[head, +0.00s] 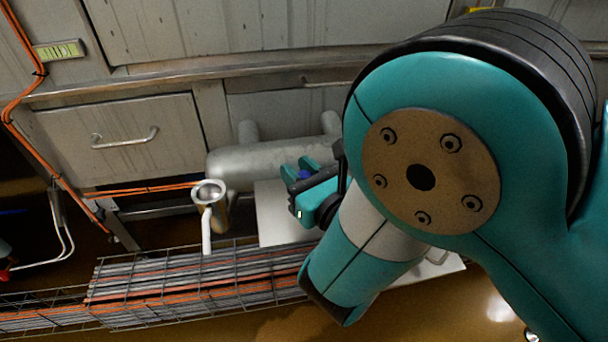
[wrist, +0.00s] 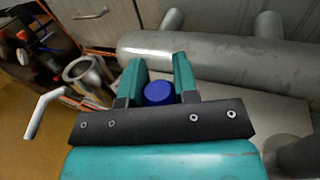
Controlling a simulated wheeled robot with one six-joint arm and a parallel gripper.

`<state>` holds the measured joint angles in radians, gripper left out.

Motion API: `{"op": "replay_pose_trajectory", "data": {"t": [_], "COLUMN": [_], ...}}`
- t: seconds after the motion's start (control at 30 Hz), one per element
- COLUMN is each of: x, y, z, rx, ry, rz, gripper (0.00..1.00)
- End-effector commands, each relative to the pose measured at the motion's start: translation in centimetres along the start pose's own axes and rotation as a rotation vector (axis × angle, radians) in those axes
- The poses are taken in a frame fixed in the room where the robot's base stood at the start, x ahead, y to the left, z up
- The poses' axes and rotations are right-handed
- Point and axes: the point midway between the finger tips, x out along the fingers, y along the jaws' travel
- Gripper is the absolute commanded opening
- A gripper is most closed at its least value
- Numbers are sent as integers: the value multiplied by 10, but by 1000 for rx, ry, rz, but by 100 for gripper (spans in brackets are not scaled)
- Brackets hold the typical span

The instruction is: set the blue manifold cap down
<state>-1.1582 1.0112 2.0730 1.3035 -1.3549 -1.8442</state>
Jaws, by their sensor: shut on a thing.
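The blue manifold cap (wrist: 158,93) is round and sits between the two teal fingers of my gripper (wrist: 159,80) in the wrist view. My gripper is shut on it. In the head view my gripper (head: 300,172) is beside the grey pipe manifold, above a pale flat surface, and only a small blue patch of the cap (head: 304,175) shows between the fingers. My arm hides part of the area to the right. I cannot tell how high the cap is above the surface.
The thick grey manifold pipe (head: 255,163) lies behind my gripper. An open-ended metal pipe (head: 209,192) stands to its left. A pale flat surface (head: 275,215) lies below. A wire cable tray (head: 200,285) runs along the front. Drawers (head: 125,140) line the back.

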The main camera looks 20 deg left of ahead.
Motion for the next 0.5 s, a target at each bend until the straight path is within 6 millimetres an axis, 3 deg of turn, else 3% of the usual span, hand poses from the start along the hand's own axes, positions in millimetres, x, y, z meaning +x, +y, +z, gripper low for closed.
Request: {"op": "replay_pose_trajectory", "data": {"t": [0.33,0.37,0.47,0.5], "x": [0,0,0,0], "y": [0,0,0,0], "z": [-4,-4,-3,-3], "rx": [0,0,0,0], "ry": [-1,-1,-1,0], "rz": [0,0,0,0], "gripper": [0,30,53,54]}}
